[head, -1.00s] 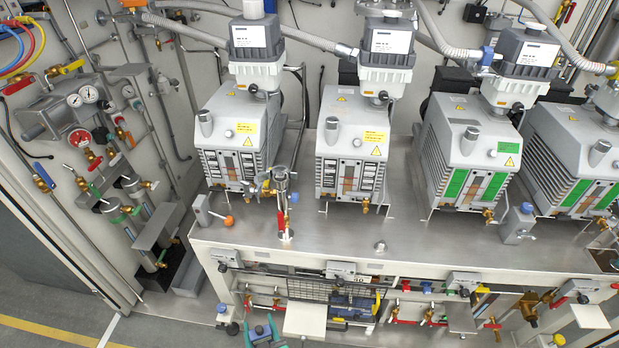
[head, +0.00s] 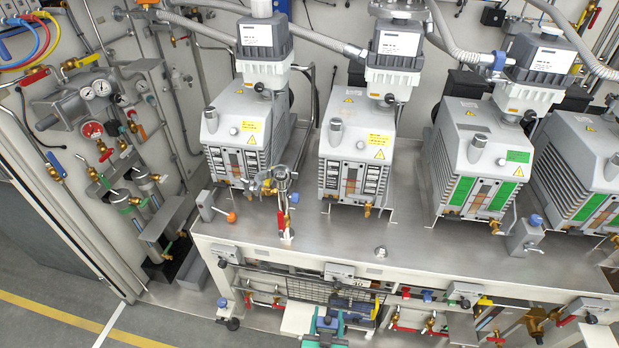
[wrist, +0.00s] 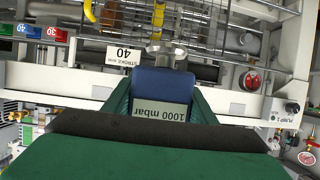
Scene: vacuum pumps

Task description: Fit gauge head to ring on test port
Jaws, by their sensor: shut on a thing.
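The gauge head (wrist: 165,90) has a blue body, a small display reading 1000 mbar upside down, and a clear metallic flange at its far end. My gripper (wrist: 160,103) has green jaws shut on its sides. In the head view my gripper (head: 326,326) is at the bottom edge, in front of the bench and below its top. An upright metal port with a red-handled valve (head: 284,205) stands on the bench top, left of centre, and looks like the test port.
Several grey pumps (head: 357,150) stand along the back of the steel bench top (head: 330,237). A ball-ended lever (head: 231,217) is left of the port. Valves and pipes fill the bench front. A plate marked 40 (wrist: 123,54) is near the gauge head in the wrist view.

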